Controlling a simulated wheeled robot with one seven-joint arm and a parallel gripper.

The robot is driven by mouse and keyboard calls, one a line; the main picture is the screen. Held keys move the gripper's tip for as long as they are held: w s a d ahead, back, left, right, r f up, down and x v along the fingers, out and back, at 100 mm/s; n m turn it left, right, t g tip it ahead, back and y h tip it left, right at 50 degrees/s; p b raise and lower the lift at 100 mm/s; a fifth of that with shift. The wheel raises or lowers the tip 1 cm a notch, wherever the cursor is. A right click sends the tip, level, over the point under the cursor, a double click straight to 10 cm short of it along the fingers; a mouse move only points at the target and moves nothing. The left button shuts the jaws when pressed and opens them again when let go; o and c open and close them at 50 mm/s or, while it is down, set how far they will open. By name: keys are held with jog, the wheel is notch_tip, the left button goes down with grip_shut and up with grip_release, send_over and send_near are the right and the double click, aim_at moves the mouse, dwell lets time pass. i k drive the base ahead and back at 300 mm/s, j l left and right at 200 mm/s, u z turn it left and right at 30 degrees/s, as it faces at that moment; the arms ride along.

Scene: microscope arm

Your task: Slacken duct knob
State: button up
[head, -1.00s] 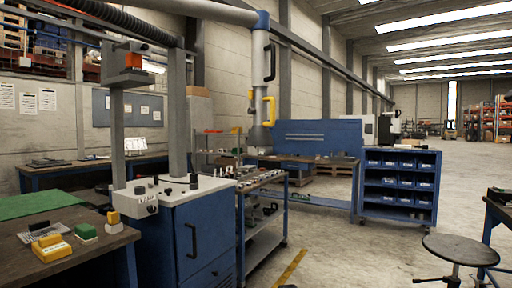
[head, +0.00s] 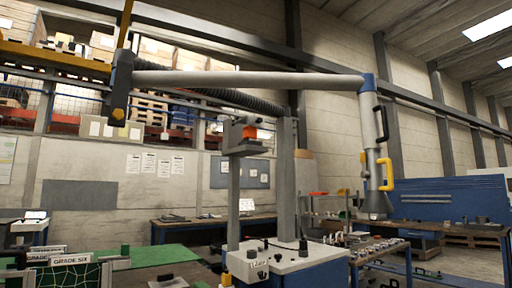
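A grey extraction duct (head: 250,82) runs level across the upper part of the head view. At the right, a blue elbow (head: 368,83) joins a pipe that hangs down to a flared grey hood (head: 376,205). A black handle (head: 381,123) and a yellow handle (head: 386,173) sit on the hanging pipe. Which part is the named duct knob is not marked. My gripper is not in view.
Below the duct stands a machine cabinet with a white top (head: 290,259) and a post with an orange-faced box (head: 250,133). A trolley (head: 375,248) with small parts stands to its right. Green-topped benches and labelled boards (head: 70,261) are at lower left.

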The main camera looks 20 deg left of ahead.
aim_at(117, 114)
jog(key=u, duration=2.25)
